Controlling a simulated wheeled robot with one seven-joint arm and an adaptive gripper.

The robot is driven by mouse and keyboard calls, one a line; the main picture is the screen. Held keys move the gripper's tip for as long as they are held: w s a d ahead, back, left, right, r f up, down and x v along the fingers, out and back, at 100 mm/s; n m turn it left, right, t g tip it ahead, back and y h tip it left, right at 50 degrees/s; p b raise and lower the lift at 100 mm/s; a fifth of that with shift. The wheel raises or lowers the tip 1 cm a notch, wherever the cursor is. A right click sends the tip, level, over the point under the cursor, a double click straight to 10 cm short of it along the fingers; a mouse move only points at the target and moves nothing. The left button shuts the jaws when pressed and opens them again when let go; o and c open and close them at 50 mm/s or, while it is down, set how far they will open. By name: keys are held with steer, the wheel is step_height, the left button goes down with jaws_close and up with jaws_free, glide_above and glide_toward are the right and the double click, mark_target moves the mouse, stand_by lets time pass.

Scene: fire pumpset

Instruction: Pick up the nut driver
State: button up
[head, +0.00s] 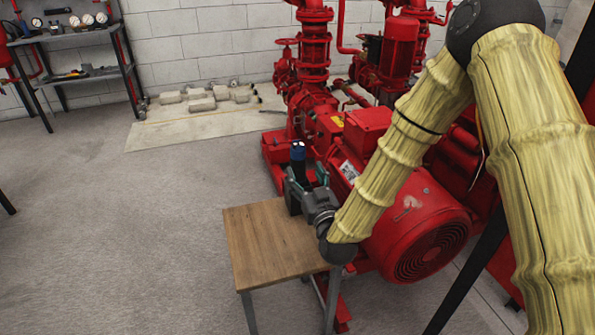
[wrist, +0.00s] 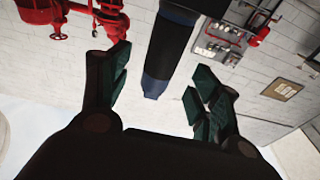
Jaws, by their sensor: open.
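The nut driver (head: 298,158) has a dark body and a blue end, and it stands roughly upright at the back of the small wooden table. My gripper (head: 307,177) is just beside it in the head view and partly covers it, so its lower part is hidden. In the wrist view the nut driver (wrist: 170,45) comes in from the top edge. Its blue end lies between the fingertips of my gripper (wrist: 161,70). The fingers are open, with visible gaps on both sides of the nut driver. I cannot tell its exact depth between them.
The wooden table (head: 262,245) is otherwise clear. A large red pump and motor (head: 420,225) stands close on its right. A metal shelf (head: 75,77) with gauges and tools is at the back left. The left floor is open.

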mark_target(301, 166)
steer(key=shift+b+x, duration=0.85)
steer(key=shift+x, duration=2.25)
steer(key=shift+a, duration=0.1)
steer(key=c, duration=1.2)
